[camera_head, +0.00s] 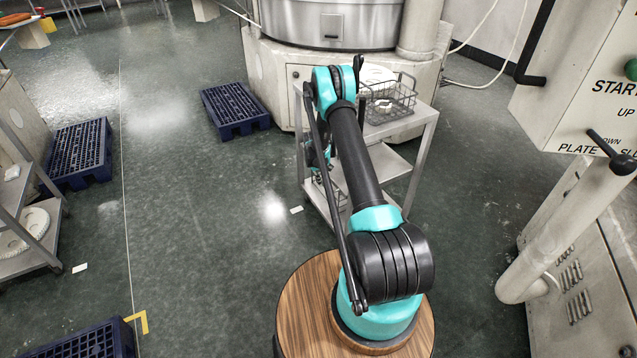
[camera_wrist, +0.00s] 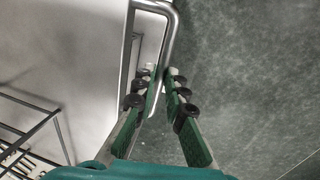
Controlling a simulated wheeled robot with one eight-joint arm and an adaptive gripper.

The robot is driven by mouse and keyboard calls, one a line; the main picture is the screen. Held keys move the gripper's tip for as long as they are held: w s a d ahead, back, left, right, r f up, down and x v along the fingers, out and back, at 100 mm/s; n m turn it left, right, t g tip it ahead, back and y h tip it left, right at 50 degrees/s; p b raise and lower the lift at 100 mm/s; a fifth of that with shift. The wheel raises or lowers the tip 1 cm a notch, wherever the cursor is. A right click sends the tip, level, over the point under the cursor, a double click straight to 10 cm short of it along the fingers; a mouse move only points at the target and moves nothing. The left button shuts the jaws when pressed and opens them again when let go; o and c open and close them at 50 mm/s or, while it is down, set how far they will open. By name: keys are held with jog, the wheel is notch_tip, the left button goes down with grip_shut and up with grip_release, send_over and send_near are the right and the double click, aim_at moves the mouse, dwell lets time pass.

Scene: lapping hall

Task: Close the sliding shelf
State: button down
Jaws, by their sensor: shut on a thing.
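The grey metal cart (camera_head: 425,125) stands beyond my arm, with a flat shelf (camera_head: 392,165) at mid height. My arm covers part of this shelf, so how far it is slid out is hard to tell. In the wrist view, a pale flat panel (camera_wrist: 75,50), probably the shelf, fills the left side. A bent metal tube handle (camera_wrist: 172,25) runs along its edge. My gripper (camera_wrist: 160,82) is shut on this handle, with its green padded fingers on either side. In the head view my gripper (camera_head: 318,160) is small and partly hidden at the cart's left side.
A wire basket (camera_head: 390,105) sits on the cart top. A large round machine (camera_head: 330,25) stands behind. Blue pallets (camera_head: 235,110) lie on the floor to the left. A control box (camera_head: 590,90) and a thick post (camera_head: 560,235) are at right.

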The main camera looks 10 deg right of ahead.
jog(key=shift+w+d, duration=0.1)
jog(key=shift+d, duration=0.15)
jog(key=c, duration=1.6)
grip_release()
jog(key=r, duration=0.4)
jog(key=a+r, duration=0.1)
jog(key=r, duration=0.3)
jog(key=a+r, duration=0.1)
jog(key=r, duration=0.2)
jog(key=shift+s+r, duration=0.4)
